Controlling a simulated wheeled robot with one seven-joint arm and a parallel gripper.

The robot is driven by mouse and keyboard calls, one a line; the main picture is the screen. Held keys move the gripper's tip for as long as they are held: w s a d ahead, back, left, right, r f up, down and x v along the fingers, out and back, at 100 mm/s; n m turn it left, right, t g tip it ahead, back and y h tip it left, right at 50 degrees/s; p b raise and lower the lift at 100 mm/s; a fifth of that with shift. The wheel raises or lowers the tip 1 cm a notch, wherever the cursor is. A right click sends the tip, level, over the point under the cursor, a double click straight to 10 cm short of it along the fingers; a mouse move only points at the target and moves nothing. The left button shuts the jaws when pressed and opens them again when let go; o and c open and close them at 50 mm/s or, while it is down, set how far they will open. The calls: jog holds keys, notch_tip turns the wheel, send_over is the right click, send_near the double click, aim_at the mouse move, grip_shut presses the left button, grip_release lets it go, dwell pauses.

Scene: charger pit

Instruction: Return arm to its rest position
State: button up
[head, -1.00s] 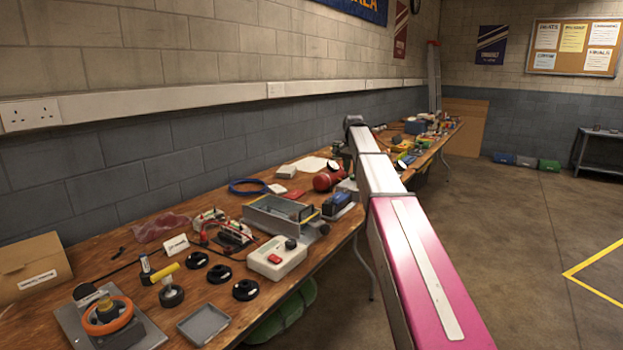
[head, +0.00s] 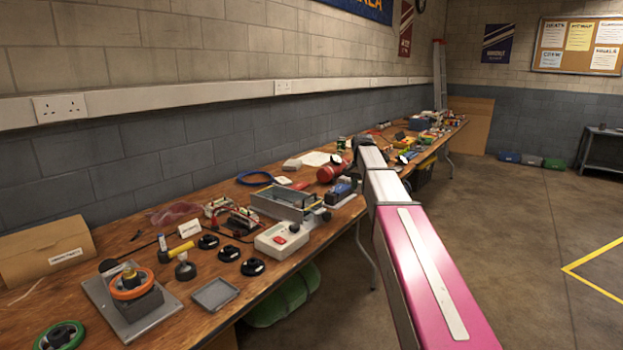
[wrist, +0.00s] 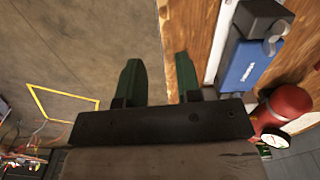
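My arm stretches forward along the right side of the long wooden workbench (head: 160,268) in the head view, its pink and grey links hiding part of the bench edge. My gripper is hidden at the arm's far end there. In the wrist view my gripper (wrist: 156,82) shows two dark green fingers spread apart with nothing between them. Bare concrete floor shows between the fingers, with the bench edge close to the right finger.
A blue device (wrist: 242,64) and a red cylinder (wrist: 288,108) with a gauge are on the bench near the gripper. A grey and yellow-edged tray (head: 283,203) and a white box with a red button (head: 283,241) stand nearer. The floor (head: 510,240) at right is clear.

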jog(key=s+f+n, duration=0.6)
jog(key=s+f, duration=2.3)
jog(key=s, duration=0.4)
jog(key=shift+s, duration=0.15)
